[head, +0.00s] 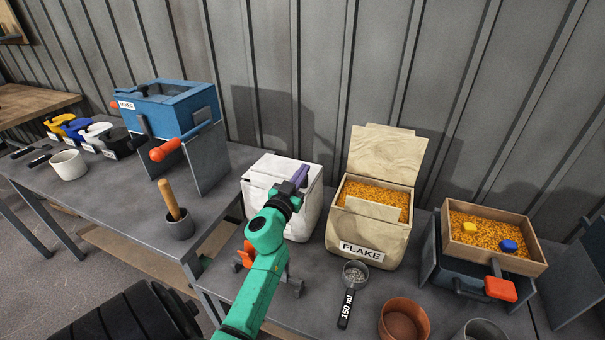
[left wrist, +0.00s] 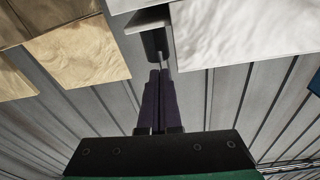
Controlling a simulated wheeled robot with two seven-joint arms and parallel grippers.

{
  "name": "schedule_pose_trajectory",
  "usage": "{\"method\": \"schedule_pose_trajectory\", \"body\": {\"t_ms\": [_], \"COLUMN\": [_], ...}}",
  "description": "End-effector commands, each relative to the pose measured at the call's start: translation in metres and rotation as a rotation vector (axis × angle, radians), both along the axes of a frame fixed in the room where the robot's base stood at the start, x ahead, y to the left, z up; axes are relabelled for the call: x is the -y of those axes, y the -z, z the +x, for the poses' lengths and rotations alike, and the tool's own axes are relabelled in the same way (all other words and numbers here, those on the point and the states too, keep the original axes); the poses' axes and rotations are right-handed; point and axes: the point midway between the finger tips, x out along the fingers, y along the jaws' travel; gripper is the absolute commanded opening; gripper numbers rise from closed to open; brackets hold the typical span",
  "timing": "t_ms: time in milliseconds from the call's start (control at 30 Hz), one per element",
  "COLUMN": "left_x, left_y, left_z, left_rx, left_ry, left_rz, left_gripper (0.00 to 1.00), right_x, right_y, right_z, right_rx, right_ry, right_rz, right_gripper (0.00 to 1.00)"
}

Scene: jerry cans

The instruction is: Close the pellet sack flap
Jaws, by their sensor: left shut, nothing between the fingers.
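A white sack (head: 309,209) stands on the grey table near the middle of the head view, left of the FLAKE sack. Its top looks covered by a flap (head: 268,168) lying roughly flat; I cannot tell whether it is fully down. Any label on its front is hidden behind my arm. My left gripper (head: 301,174) is shut and empty, its purple fingers at the right part of the sack's top. In the left wrist view, the fingers (left wrist: 158,100) are together below a white surface (left wrist: 245,30); contact is unclear. My right gripper is not in view.
The FLAKE sack (head: 345,229) stands open to the right, its flap (head: 388,154) upright. A wooden tray (head: 519,264) of pellets is farther right. A scoop (head: 346,302) and a terracotta pot (head: 404,322) lie in front. A mortar (head: 179,227) and blue box (head: 180,108) are left.

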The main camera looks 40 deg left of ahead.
Motion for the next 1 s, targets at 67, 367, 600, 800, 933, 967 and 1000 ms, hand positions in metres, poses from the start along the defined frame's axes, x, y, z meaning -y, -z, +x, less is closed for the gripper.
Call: {"method": "schedule_pose_trajectory", "body": {"t_ms": [67,367,600,800,933,967,1000], "left_x": [0.0,0.001,0.0,0.001,0.013,0.015,0.018], "left_y": [0.015,0.014,-0.007,-0.021,-0.012,-0.01,-0.009], "left_z": [-0.001,-0.004,0.0,-0.004,-0.043,-0.05,-0.06], "left_rx": [0.018,0.051,0.053,0.047,0.048,0.048,0.049], "left_ry": [0.0,0.0,0.001,0.002,0.001,0.001,0.001], "left_rz": [0.002,0.016,0.016,0.016,0.016,0.014,0.015], "left_gripper": [0.0,0.0,0.0,0.0,0.0,0.0,0.0], "right_x": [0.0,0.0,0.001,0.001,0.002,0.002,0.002], "right_y": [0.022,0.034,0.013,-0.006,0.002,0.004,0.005], "right_z": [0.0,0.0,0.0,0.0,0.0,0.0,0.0], "right_rx": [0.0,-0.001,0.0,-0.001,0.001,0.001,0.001], "right_ry": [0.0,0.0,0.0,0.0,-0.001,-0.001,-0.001], "right_rz": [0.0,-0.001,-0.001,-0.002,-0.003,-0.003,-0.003], "right_gripper": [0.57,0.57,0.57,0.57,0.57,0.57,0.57]}}
